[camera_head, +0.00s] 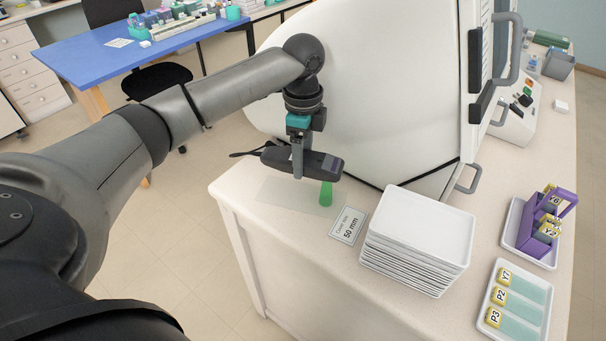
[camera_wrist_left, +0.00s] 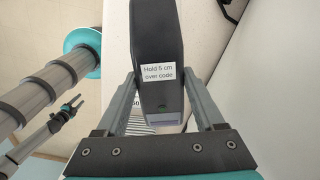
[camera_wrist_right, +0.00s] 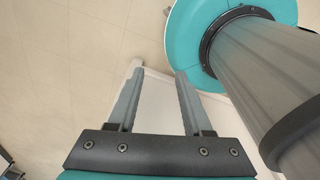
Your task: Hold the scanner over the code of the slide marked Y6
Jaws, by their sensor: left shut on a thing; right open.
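My left gripper (camera_head: 298,172) is shut on a dark handheld scanner (camera_head: 318,162), held above the left end of the counter. The left wrist view shows its label (camera_wrist_left: 158,72), reading "Hold 5 cm over code". A green shape (camera_head: 326,193) shows just below the scanner. A purple rack (camera_head: 567,205) at the right holds slides with yellow labels; one (camera_head: 549,232) seems to read Y2, another (camera_head: 554,200) is too small to read surely. A white tray (camera_head: 486,318) holds slides marked Y7, P2 and P3. My right gripper (camera_wrist_right: 158,90) is open and empty in the right wrist view.
A stack of white trays (camera_head: 415,238) stands mid-counter, beside a card (camera_head: 348,225) reading "50 mm". A pale translucent sheet (camera_head: 285,197) lies under the scanner. A large white cabinet (camera_head: 375,90) with grey handles stands behind. The purple rack sits in a white tray (camera_head: 513,228).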

